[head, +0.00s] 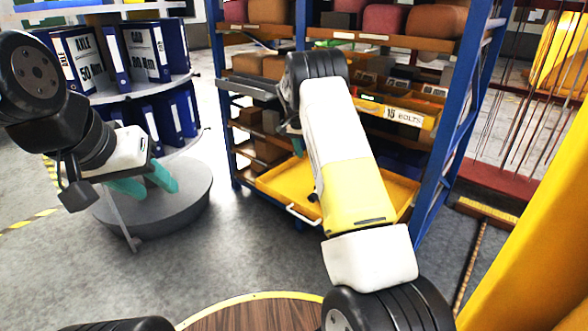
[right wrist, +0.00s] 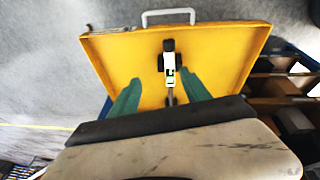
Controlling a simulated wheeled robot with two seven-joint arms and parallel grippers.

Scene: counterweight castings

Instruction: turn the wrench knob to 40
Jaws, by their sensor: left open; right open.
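A small wrench-like tool (right wrist: 171,62), black at its far end with a white and green body and a grey shaft, lies in the yellow drawer (right wrist: 110,57) in the right wrist view. Its scale is too small to read, and I cannot tell which part is the knob. My right gripper (right wrist: 158,84) is open, its green fingers on either side of the tool's line; contact cannot be told. In the head view my right arm hides the tool. My left gripper (head: 150,183) is open and empty at the left, before the binder stand.
The yellow drawer (head: 280,187) is pulled out low from a blue-framed rack (head: 452,130) with bins and shelves. A round stand (head: 170,210) with blue binders (head: 147,52) stands at left. A round wooden table top (head: 250,315) is at the front. Grey floor between is clear.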

